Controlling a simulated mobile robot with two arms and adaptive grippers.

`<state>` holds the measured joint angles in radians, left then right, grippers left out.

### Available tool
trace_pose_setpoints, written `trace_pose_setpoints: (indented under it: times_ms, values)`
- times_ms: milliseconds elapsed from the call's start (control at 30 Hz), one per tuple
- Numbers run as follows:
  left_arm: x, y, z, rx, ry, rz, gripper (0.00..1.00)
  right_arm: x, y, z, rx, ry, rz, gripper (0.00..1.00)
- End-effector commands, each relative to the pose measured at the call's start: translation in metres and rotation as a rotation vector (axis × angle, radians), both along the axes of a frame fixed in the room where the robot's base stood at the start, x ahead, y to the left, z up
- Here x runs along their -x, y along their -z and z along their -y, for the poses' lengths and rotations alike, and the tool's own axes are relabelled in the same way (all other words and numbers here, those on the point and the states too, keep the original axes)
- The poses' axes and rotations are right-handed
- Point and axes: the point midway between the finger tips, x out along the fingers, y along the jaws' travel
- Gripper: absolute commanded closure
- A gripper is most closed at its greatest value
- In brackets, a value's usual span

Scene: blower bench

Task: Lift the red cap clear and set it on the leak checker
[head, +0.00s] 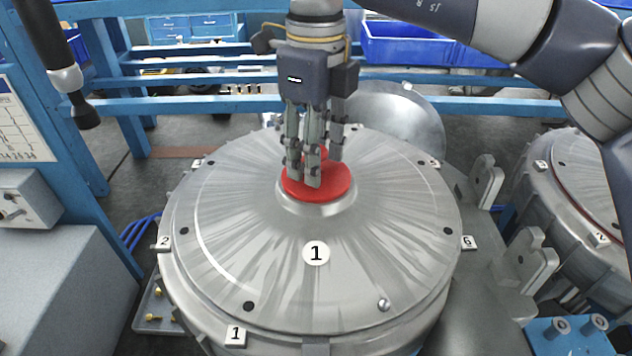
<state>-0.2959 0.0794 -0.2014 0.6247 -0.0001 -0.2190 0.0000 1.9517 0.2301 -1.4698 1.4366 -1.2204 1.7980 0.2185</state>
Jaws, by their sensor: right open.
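The red cap (338,186) is a round disc with a raised knob, seated on the central collar of the large grey metal housing (390,240) marked 1. My right gripper (315,172) points straight down over the cap, its open fingers around the knob and close above the disc. The fingers partly hide the knob, and I cannot tell whether they touch it. My left gripper is not in view. I cannot tell for certain which thing is the leak checker.
A grey box (28,197) with a knob stands at the left by a blue frame. A second round housing (570,190) stands at the right. A blue block (572,338) with metal posts is at the lower right. Blue bins (400,45) stand behind.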

Motion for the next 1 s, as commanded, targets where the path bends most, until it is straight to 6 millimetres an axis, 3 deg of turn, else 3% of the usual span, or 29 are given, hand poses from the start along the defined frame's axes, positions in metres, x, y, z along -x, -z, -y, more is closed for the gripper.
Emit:
trace_pose_setpoints:
  times_ms: [233,400,433,1000]
  values:
    - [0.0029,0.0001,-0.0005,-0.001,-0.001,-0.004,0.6,-0.0001,0.0,0.0,-0.001,0.0,0.0,0.58]
    - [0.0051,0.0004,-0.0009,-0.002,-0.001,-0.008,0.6,-0.0001,0.0,0.0,0.0,0.0,0.0,0.97]
    - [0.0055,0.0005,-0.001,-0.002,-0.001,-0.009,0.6,-0.0001,0.0,0.0,0.0,0.0,0.0,1.0]
    - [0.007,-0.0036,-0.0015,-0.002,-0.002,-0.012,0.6,-0.0001,-0.006,0.0,-0.001,0.0,0.0,1.0]
